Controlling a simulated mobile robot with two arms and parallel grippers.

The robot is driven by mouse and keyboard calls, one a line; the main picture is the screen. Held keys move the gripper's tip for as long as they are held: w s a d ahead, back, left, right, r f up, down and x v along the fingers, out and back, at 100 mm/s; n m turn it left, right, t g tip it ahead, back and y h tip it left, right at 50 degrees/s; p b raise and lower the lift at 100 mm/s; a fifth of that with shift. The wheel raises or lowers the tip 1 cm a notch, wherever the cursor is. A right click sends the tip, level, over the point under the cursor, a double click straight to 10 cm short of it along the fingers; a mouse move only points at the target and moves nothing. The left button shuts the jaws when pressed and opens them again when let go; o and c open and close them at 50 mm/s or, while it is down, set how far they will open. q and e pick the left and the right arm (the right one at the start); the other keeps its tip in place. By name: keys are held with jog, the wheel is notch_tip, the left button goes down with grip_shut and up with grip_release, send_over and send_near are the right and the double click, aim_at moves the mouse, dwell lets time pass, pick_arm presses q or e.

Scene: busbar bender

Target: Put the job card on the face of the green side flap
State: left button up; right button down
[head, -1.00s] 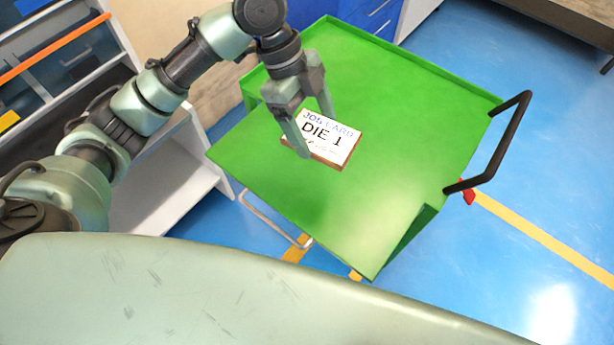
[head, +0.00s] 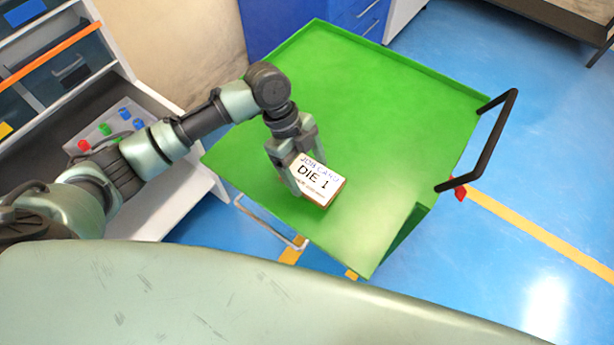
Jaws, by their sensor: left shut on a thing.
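The job card (head: 322,181) is a small white plate with a brown edge, printed "JOB CARD" and "DIE 1". My left gripper (head: 305,165) is shut on it and holds it over the green trolley, face up and somewhat tilted. The fingers cover the card's left and far edges. The green side flap (head: 352,247) appears to be the near-left part of the trolley's green surface, without a raised rim. Its border with the top is hard to make out. I cannot tell whether the card touches the green surface. My right gripper is not in view.
The trolley's black handle (head: 487,145) stands out at the right. A white shelf unit (head: 185,205) with bins is at the left, and a blue cabinet (head: 350,22) stands behind. The green surface around the card is clear.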

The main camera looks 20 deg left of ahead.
aim_at(304, 173)
pick_arm(q)
notch_tip(304, 173, down, 4)
jog(key=shift+r, duration=0.25)
jog(key=shift+f, duration=0.25)
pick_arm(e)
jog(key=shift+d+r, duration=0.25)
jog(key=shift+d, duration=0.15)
pick_arm(q)
jog(key=o, duration=1.4)
jog(key=shift+o, duration=0.2)
jog(key=b+v, duration=0.1)
jog(key=v, duration=1.1)
jog(key=shift+d+r, duration=0.1)
jog(key=shift+d, duration=0.05)
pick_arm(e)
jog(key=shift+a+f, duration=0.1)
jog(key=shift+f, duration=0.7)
